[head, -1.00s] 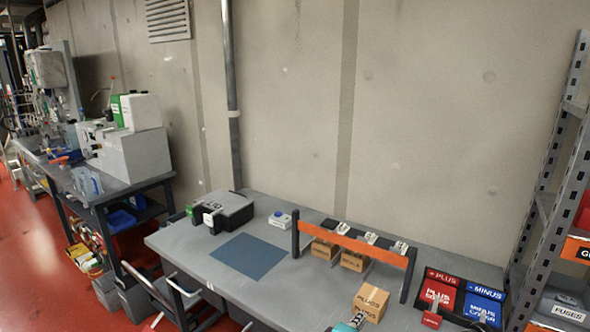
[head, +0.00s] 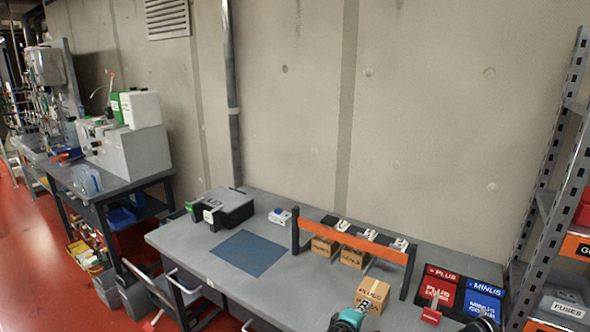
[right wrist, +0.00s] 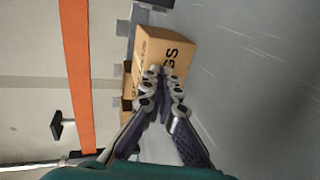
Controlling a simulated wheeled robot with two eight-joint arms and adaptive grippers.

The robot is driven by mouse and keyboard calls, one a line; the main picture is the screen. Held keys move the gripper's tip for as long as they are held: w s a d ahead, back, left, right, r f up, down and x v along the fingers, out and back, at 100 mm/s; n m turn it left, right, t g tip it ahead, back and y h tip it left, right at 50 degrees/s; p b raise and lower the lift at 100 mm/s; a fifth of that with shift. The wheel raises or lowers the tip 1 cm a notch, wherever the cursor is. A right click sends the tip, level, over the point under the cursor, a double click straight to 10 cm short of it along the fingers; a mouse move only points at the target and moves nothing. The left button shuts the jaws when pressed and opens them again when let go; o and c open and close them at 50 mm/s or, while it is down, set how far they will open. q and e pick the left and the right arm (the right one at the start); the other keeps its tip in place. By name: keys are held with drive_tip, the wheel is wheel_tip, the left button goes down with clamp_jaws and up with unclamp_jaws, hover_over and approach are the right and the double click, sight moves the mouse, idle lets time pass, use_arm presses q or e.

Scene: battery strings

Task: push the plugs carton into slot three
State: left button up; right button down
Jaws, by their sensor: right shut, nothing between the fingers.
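The plugs carton (head: 374,289), a brown box with black lettering, stands on the bench in front of the right part of a low rack with an orange front bar (head: 352,240). My right gripper (head: 364,308) is shut and empty, with its tips at the carton's near face. In the right wrist view the closed fingertips (right wrist: 163,78) overlap the lower edge of the carton (right wrist: 166,47); I cannot tell whether they touch. Two other brown cartons (head: 323,246) (head: 352,258) sit under the bar to the left.
Red PLUS (head: 440,283) and blue MINUS (head: 484,299) boxes stand right of the rack. A blue mat (head: 247,253), a dark case (head: 224,207) and a small white-blue box (head: 279,216) lie to the left. The bench between mat and carton is clear.

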drive_tip(key=shift+w+d+b, duration=0.15)
drive_tip(key=shift+w+d, duration=1.35)
drive_tip(key=shift+w, duration=0.7)
drive_tip(key=shift+w+d+b, duration=0.15)
drive_tip(key=shift+w+d, duration=1.4)
drive_tip(key=shift+w, duration=0.65)
drive_tip(key=shift+w+d+b, duration=0.15)
drive_tip(key=shift+w+d, duration=1.35)
drive_tip(key=shift+w, duration=0.7)
drive_tip(key=shift+s+a+b, duration=0.25)
drive_tip(key=shift+s+a, duration=1.1)
drive_tip(key=shift+s, duration=0.6)
drive_tip(key=shift+s+a+b, duration=0.3)
drive_tip(key=shift+s+a, duration=1)
drive_tip(key=shift+s, duration=0.65)
drive_tip(key=shift+s+a+b, duration=0.25)
drive_tip(key=shift+s+a, duration=1.1)
drive_tip(key=shift+s, duration=0.6)
